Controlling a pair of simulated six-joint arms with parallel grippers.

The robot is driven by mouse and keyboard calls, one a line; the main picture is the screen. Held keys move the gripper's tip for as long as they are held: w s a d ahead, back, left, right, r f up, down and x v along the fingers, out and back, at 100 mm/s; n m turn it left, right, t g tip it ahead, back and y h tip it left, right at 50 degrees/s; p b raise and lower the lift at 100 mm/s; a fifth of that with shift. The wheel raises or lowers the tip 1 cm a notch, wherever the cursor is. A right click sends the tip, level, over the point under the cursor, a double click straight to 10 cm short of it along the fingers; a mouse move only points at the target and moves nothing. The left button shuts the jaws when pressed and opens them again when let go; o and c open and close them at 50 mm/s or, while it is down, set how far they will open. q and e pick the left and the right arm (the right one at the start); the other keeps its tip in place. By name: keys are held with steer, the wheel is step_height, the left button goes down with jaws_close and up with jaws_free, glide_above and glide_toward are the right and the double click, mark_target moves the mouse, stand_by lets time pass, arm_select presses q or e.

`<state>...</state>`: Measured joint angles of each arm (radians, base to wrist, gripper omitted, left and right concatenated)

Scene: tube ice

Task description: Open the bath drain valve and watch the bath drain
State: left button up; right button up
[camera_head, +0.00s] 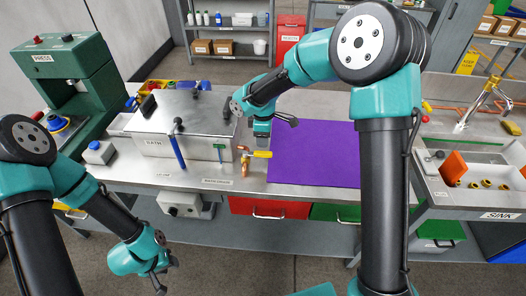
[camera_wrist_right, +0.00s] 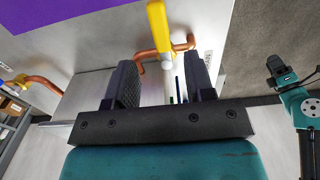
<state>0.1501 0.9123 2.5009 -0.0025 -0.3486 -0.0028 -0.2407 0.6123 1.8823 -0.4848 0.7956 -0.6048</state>
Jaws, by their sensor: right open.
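The bath (camera_head: 190,150) is a lidded metal box labelled BATH on the left half of the bench. A copper drain pipe (camera_head: 245,168) stands at its right side and also shows in the right wrist view (camera_wrist_right: 182,47). Its yellow valve handle (camera_head: 263,154) points right, across the pipe, and shows in the wrist view (camera_wrist_right: 158,25). My right gripper (camera_wrist_right: 165,82) is open; the pipe and handle appear beyond its fingertips, with no clear contact.
A purple mat (camera_head: 325,150) lies clear right of the valve. A green press (camera_head: 70,75) stands left. The sink (camera_head: 470,165) is far right.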

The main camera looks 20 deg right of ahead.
mark_target(263, 152)
step_height(263, 152, down, 8)
steer(key=shift+r, duration=0.25)
jaws_close()
stand_by(0.5)
